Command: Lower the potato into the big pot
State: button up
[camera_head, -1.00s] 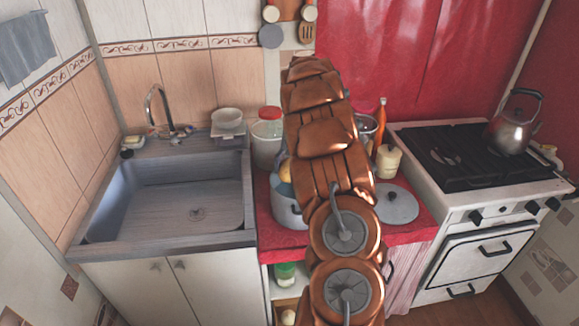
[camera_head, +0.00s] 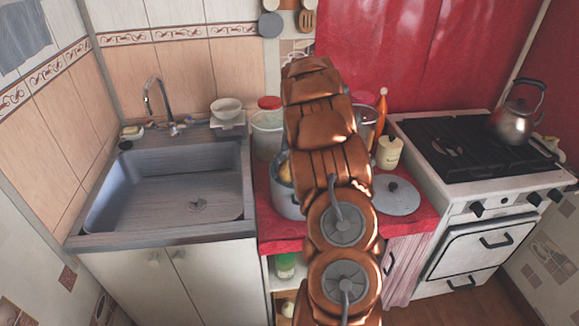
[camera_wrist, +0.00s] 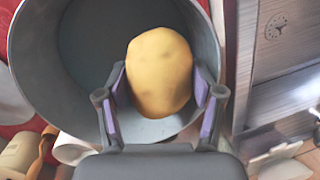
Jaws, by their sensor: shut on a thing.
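The yellow-brown potato (camera_wrist: 160,72) is held between the two fingers of my gripper (camera_wrist: 160,88) in the wrist view. The big grey metal pot (camera_wrist: 38,85) lies behind and around the potato there, with its open mouth facing the camera. The potato is over the mouth; how deep it sits relative to the rim is hard to tell. In the head view the pot (camera_head: 288,204) stands on the red-covered counter, partly behind my arm. A sliver of the potato (camera_head: 284,170) shows at the pot's top. My gripper is hidden there by my arm.
A round grey lid (camera_head: 397,197) lies on the red cloth (camera_head: 280,244) right of my arm. A cream canister (camera_head: 389,152) stands behind it. A lidded container (camera_head: 267,130) stands behind the pot. The sink (camera_head: 170,195) is left, the stove (camera_head: 470,150) with a kettle right.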

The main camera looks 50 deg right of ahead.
jog(key=shift+f+b, duration=1.1)
jog(key=shift+f, duration=1.75)
jog(key=shift+f+b, duration=0.8)
jog(key=shift+f, duration=1.5)
dwell(0.7)
jog(key=o, duration=1.3)
jog(key=shift+o, duration=0.2)
jog(key=shift+r, duration=0.1)
jog(key=r, duration=0.3)
jog(key=d+r, duration=0.1)
jog(key=r, duration=0.3)
jog(key=d+r, duration=0.1)
jog(key=r, duration=0.3)
jog(key=shift+s, duration=0.3)
jog(key=shift+s+r, duration=0.1)
jog(key=shift+r, duration=0.2)
jog(key=shift+a, duration=0.1)
